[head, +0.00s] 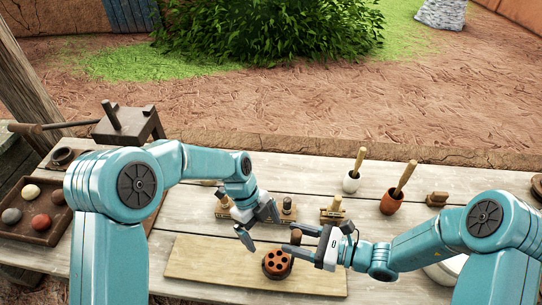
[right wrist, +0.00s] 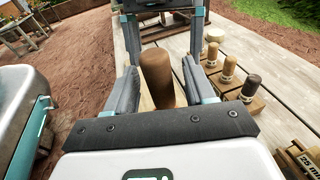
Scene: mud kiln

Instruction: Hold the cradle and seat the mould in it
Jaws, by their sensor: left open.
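A dark reddish round piece with several holes in its top (head: 277,263), seemingly the cradle, rests on the pale board. A brown cylinder (head: 296,237), which may be the mould, stands upright between the fingers of my right gripper (head: 298,243). It also shows between those fingers in the right wrist view (right wrist: 157,78). I cannot tell whether they touch it or whether it is lifted. My left gripper (head: 259,227) is open and empty, above and left of the holed piece, apart from it.
The pale board (head: 200,265) is otherwise bare. Blocks with pegs (head: 288,210) stand just behind the grippers; pegs show in the right wrist view (right wrist: 228,70). Two pots with handled tools (head: 392,201) stand back right. A tray of balls (head: 30,230) is at left.

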